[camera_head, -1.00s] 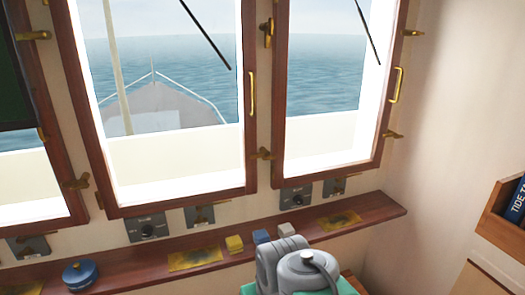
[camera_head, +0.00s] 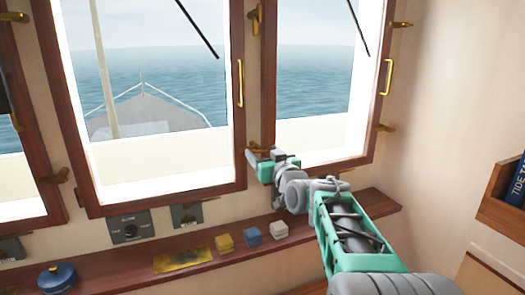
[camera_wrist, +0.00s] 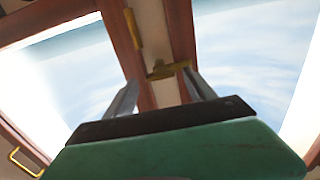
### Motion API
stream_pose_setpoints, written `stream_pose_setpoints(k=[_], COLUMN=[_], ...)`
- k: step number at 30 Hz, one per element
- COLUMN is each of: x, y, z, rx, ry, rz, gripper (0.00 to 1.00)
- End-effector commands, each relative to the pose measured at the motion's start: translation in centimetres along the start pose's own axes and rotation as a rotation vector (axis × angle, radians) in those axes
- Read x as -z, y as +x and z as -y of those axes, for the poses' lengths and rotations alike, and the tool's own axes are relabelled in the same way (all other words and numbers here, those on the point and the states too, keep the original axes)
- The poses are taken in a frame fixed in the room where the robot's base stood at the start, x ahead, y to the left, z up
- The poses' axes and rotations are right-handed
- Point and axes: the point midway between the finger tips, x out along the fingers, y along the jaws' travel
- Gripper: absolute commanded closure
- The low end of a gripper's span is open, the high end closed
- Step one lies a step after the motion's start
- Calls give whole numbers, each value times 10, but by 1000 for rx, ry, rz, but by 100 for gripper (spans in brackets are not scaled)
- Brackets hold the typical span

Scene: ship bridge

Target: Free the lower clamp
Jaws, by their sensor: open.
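The lower clamp (camera_head: 257,148) is a brass fitting on the post between the two windows, low on the frame. Part of it is hidden behind my gripper (camera_head: 262,156), which is right at it. In the wrist view the brass clamp (camera_wrist: 167,70) lies straight ahead on the post, close to the fingertips. My open gripper (camera_wrist: 160,88) has one grey finger on either side of the line to it. I cannot tell whether the fingers touch the clamp. An upper clamp (camera_head: 255,19) sits higher on the same post.
Brass pull handles (camera_head: 240,83) stand out from the window frames. A bookshelf (camera_head: 503,193) is at the right wall.

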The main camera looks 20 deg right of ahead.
Motion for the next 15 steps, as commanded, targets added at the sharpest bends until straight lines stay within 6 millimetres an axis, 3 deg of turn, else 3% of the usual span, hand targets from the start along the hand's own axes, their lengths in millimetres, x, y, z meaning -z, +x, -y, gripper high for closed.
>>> stream_pose_setpoints(k=[9, 15], x=[-1, -1], y=[8, 7], z=[0, 0], rx=[0, 0], ry=[0, 0], rz=[1, 1], gripper=[36, 52])
